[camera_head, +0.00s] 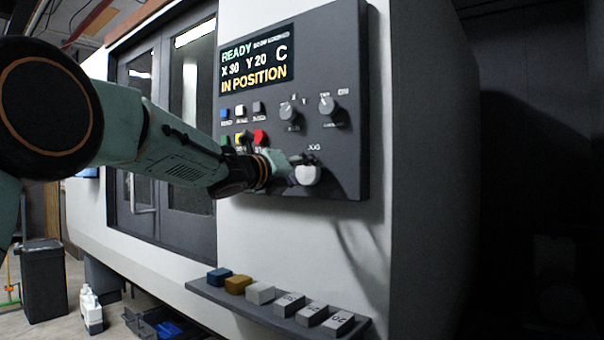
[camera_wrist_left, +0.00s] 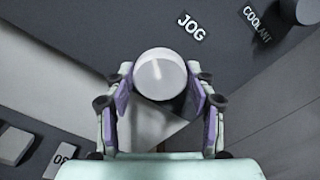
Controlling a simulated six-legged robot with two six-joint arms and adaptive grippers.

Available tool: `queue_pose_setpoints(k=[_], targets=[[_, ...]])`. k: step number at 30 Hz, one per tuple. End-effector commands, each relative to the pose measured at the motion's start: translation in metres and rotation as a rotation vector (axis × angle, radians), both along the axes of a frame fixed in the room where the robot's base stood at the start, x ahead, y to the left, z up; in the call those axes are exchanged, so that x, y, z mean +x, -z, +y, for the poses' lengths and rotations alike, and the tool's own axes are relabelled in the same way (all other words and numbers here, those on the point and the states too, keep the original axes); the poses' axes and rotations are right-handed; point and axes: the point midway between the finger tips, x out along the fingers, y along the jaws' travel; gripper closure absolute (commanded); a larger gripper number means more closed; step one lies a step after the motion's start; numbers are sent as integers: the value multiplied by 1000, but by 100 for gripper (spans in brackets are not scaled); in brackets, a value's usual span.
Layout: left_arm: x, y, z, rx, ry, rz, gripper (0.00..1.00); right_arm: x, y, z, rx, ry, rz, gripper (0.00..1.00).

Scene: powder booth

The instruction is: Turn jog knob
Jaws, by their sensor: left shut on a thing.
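The jog knob (camera_head: 308,175) is a pale round knob at the lower right of the dark control panel, under the JOG label. My left gripper (camera_head: 292,170) reaches it from the left and is shut on it. In the left wrist view the knob (camera_wrist_left: 159,74) has a light pointer line on its face, and the purple-padded fingers of the gripper (camera_wrist_left: 160,100) stand on either side of it. The panel display (camera_head: 257,60) reads READY, X 30, Y 20, C and IN POSITION. My right gripper is not in view.
Two more knobs (camera_head: 288,111) (camera_head: 327,105) sit above the jog knob. Coloured buttons (camera_head: 260,137) are left of them, partly behind my gripper. A ledge (camera_head: 205,290) below the panel holds several small blocks. The space right of the machine is dark.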

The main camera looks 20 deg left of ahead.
Motion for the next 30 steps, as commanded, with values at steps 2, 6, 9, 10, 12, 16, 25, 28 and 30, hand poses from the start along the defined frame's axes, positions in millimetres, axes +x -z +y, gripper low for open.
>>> queue_pose_setpoints(k=[2, 6, 9, 10, 12, 16, 25, 28, 30], targets=[[0, -4, 1, -2, -2, -6, 76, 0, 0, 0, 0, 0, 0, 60], [0, -4, 1, -2, -1, -6, 44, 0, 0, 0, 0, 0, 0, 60], [0, -4, 1, -2, -1, -6, 35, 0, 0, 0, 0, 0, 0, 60], [0, -4, 1, -3, -1, -5, 33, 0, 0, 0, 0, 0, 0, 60], [0, -3, 1, -2, -1, -4, 27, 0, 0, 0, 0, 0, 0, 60], [0, -2, 0, -2, 0, -3, 22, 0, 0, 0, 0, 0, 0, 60], [-3, -2, 1, -3, 0, -3, 22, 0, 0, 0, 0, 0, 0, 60], [-10, -3, 4, -3, -1, -2, 22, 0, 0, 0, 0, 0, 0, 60], [-18, -3, 7, -4, -1, -3, 22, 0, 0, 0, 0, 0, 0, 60]])
